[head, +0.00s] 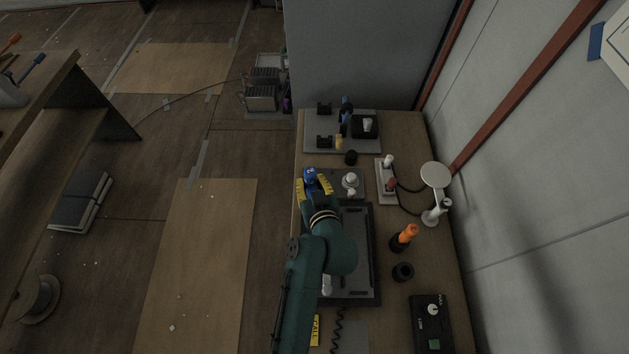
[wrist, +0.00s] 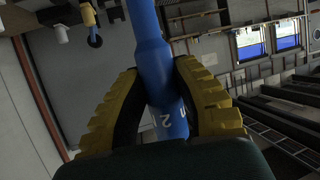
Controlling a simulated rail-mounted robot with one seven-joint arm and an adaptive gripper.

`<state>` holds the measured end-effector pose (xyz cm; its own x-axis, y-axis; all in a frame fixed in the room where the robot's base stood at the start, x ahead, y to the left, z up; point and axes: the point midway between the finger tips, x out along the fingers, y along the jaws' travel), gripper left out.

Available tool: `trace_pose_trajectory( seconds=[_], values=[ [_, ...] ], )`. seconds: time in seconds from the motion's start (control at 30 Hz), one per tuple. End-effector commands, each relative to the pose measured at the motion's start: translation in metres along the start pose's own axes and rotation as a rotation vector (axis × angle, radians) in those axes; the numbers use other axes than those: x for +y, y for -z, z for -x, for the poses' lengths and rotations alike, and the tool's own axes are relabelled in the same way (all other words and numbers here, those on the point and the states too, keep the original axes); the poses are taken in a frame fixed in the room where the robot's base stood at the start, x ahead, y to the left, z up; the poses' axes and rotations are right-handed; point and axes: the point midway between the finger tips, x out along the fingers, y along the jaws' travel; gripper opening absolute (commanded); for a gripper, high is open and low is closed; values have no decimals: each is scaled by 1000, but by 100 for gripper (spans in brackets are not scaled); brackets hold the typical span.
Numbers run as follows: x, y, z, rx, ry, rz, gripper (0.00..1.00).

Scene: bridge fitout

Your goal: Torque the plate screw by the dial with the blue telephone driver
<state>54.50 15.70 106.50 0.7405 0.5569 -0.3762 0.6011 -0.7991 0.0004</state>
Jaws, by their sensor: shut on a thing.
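My gripper (head: 315,187) has yellow ridged fingers and is shut on the blue driver (head: 309,174), at the left edge of the bench. In the wrist view the blue driver (wrist: 152,55) runs between the gripper's fingers (wrist: 162,75), with a white "2" on its body. Beside the gripper, to the right, a grey plate (head: 360,190) carries a white round dial-like part (head: 350,179) and a smaller white part below it. The plate screw cannot be made out. The driver's tip is not clear in the head view.
Behind is a grey fixture board (head: 313,147) with black blocks. A wall bounds the right.

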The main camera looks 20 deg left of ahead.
Motion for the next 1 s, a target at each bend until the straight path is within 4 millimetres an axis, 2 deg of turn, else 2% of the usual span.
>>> trace_pose_trajectory(
  seconds=[0.17,0.6,1.0],
  values=[
    [0,-7,-3,2,-1,0,0],
    [1,-56,-23,3,-1,0,0],
    [1,-59,-24,3,-1,1,0]
  ],
)
